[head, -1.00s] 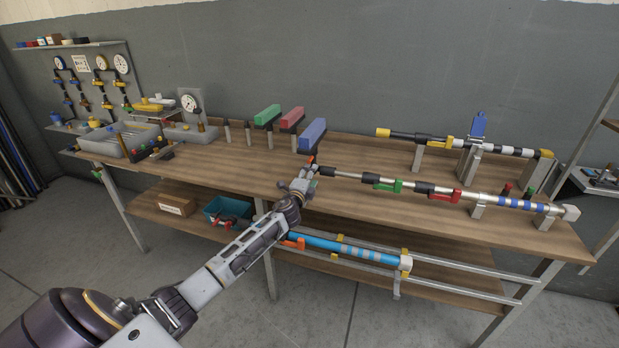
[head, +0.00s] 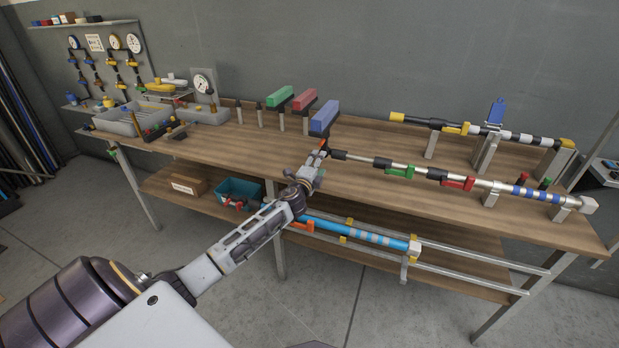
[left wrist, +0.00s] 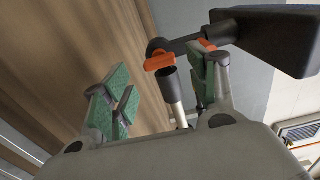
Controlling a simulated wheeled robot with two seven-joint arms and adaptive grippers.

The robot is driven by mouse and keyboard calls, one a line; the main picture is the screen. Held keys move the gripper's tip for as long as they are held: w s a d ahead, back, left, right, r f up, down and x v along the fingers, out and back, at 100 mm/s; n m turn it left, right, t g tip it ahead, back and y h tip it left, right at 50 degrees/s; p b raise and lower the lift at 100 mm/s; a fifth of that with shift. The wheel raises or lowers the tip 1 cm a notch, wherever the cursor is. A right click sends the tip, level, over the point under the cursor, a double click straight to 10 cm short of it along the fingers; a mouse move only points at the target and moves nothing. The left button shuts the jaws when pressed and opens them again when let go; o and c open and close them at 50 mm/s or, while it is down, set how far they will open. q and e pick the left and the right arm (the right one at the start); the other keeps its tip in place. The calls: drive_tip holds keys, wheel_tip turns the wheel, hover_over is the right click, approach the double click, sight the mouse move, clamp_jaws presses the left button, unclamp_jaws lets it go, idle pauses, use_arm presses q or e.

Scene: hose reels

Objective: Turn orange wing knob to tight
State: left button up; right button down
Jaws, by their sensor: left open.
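The orange wing knob (head: 324,146) is at the left end of the long pole assembly on the workbench, just below the blue block. In the left wrist view the orange wing knob (left wrist: 159,60) sits at the top of a black collar on a metal tube. My left gripper (head: 316,168) is at that end of the pole, close to the knob. In the left wrist view my left gripper (left wrist: 162,72) is open, with its green-padded fingers on either side of the knob and tube. The right finger covers part of a second orange piece (left wrist: 204,45). I cannot tell whether any finger touches.
The blue block (head: 323,117) stands close behind the knob. The pole (head: 411,171) with green and red clamps runs right along the workbench (head: 375,200). A second pole (head: 478,131) lies behind it. A blue tube (head: 350,234) hangs on rails below the bench edge.

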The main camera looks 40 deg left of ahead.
use_arm(q)
drive_tip(key=v, duration=0.8)
drive_tip(key=shift+s, duration=0.25)
drive_tip(key=shift+d, duration=0.1)
drive_tip(key=shift+s, duration=0.1)
idle(0.7)
